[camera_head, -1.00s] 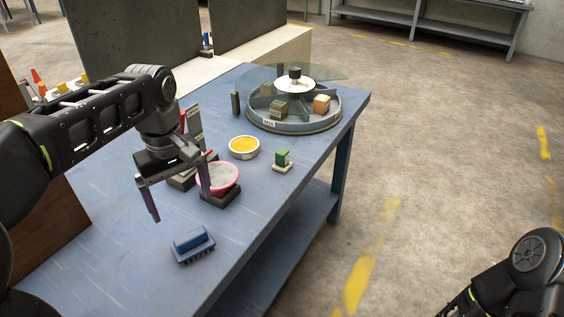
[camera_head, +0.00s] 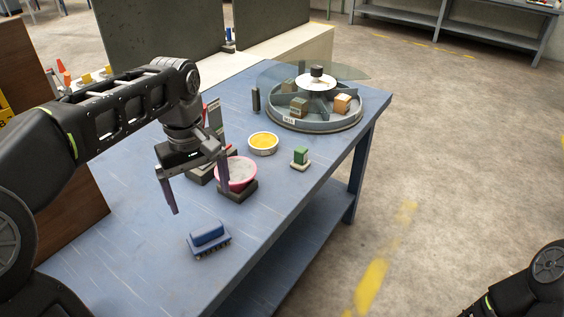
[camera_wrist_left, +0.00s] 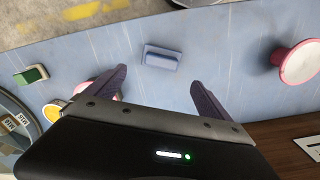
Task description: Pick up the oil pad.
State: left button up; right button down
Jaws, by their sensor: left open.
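A round yellow pad (camera_head: 263,142) in a pale shallow dish lies on the blue table and looks like the oil pad. It is partly visible at the left of the left wrist view (camera_wrist_left: 52,112), beside my finger. My left gripper (camera_head: 198,196) is open and empty above the table, fingers pointing down, on the near-left side of the yellow pad and apart from it. In the left wrist view the open fingers (camera_wrist_left: 158,77) frame a blue block-like brush (camera_wrist_left: 162,57) on the table. My right gripper is out of view.
A green block (camera_head: 300,156) and a round divided tray (camera_head: 345,122) lie beyond. A red spool with a pale flange (camera_wrist_left: 301,63) is at the right in the wrist view. Bare table lies around the brush.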

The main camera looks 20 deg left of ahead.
aim_at(301, 162)
jog(key=i+z, duration=0.4)
jog(key=i, duration=0.6)
